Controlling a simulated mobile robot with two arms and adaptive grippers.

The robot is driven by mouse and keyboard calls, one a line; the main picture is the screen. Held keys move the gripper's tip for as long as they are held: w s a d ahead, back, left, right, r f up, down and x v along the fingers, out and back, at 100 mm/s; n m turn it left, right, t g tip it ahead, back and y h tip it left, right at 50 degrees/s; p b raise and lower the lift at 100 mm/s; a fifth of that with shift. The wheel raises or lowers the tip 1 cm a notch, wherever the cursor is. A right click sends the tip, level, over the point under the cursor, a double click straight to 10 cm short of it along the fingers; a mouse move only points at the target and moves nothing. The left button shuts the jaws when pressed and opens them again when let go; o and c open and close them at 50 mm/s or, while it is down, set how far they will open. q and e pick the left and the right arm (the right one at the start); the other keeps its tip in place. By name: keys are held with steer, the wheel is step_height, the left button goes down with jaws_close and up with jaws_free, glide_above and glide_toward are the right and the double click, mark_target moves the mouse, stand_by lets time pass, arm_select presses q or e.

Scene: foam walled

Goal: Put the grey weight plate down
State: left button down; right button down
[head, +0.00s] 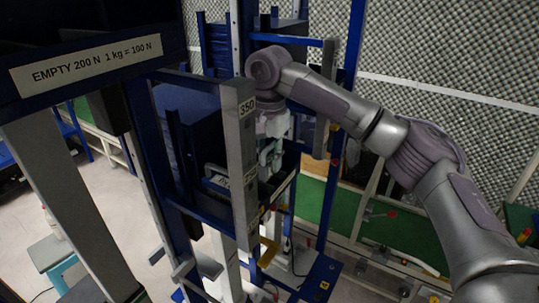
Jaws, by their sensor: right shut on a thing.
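My right arm comes in from the right and bends down at its wrist behind a grey upright post. My right gripper (268,160) points down beside the post and is partly hidden by it. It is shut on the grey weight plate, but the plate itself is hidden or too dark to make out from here. I cannot tell whether the plate touches anything below it. My left gripper is not in view.
A blue frame with the grey post (240,150) marked 350 stands close to my right gripper. A dark beam (95,62) labelled "EMPTY 200 N 1 kg = 100 N" crosses the upper left. A foam wall (450,50) stands behind. A small stool (50,255) is at lower left.

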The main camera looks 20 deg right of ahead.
mark_target(270, 146)
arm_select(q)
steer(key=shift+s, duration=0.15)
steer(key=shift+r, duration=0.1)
arm_select(e)
steer(key=shift+a, duration=0.1)
steer(key=c, duration=1)
jaws_free()
steer(key=shift+f, duration=0.2)
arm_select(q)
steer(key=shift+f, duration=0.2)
arm_select(e)
steer(key=shift+r, duration=0.2)
arm_select(q)
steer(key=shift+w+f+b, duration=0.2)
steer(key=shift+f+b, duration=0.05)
steer(key=shift+b, duration=0.2)
arm_select(e)
step_height(270, 146, up, 12)
steer(key=shift+s+r, duration=0.1)
